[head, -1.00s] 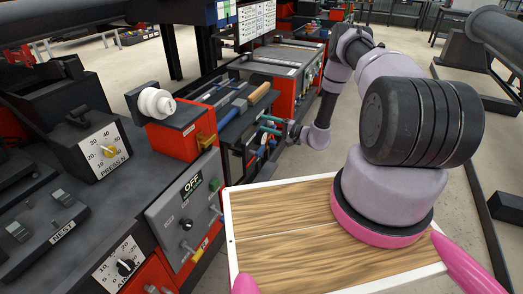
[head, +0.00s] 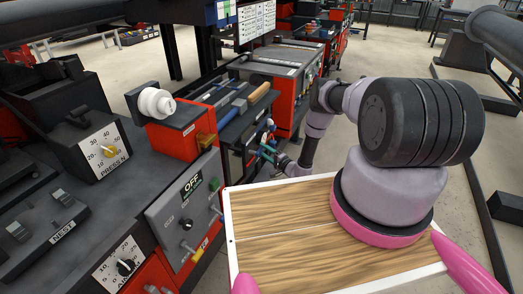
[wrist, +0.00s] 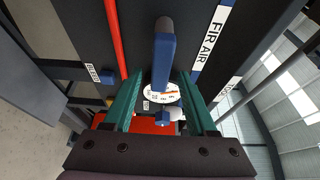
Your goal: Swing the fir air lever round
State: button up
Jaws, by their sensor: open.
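The blue fir air lever (wrist: 164,62) shows in the wrist view beside a white FIR AIR label (wrist: 215,38) on a dark panel. It stretches up the picture from near a small round gauge (wrist: 160,93). My gripper (wrist: 160,76) is open, with one green finger on each side of the lever. I see a gap on both sides and cannot tell any contact. In the head view my gripper (head: 263,152) is small, low at the side of the bench. The lever cannot be told apart there.
A red pipe (wrist: 116,38) runs along the panel left of the lever. Another small label (wrist: 92,72) is further left. In the head view a bench with an OFF switch box (head: 187,205) stands at left. Bare floor (head: 345,150) lies right of the bench.

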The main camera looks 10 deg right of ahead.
jog(key=shift+x, duration=1.15)
grip_shut()
dwell(0.6)
